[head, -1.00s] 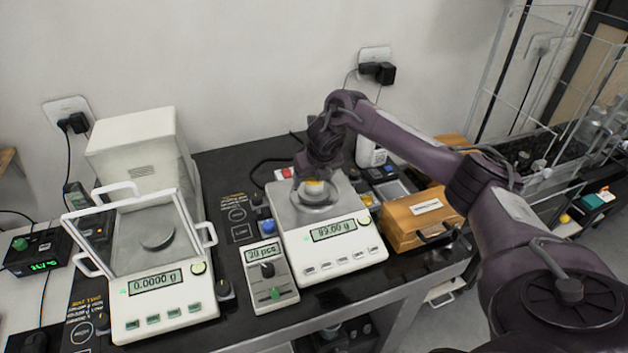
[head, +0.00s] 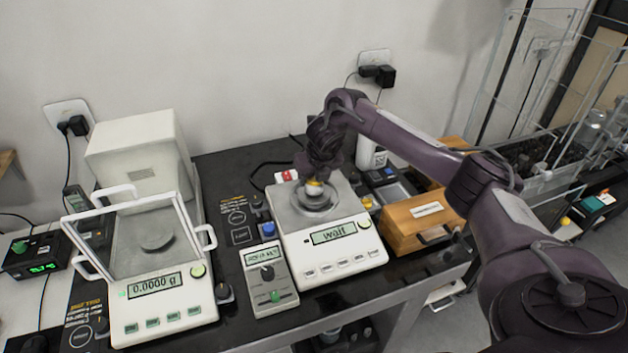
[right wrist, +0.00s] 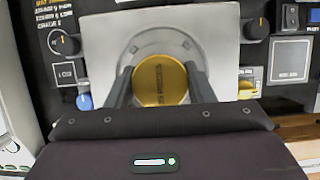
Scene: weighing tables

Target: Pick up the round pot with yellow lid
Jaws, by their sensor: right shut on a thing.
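The round pot with the yellow lid (head: 314,188) is at the pan of the right-hand scale (head: 330,238), whose display reads "wait". In the right wrist view its yellow lid (right wrist: 160,80) sits between the two dark fingers. My right gripper (head: 317,180) comes down on the pot from above and is shut on it. I cannot tell whether the pot still touches the pan. My left gripper is not in view.
A balance with a glass shield (head: 165,300) stands at the left, reading 0.0000 g. A small meter with knobs (head: 268,283) stands left of the right-hand scale. A wooden box (head: 408,222) stands right of it. A white bottle (head: 368,155) is behind.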

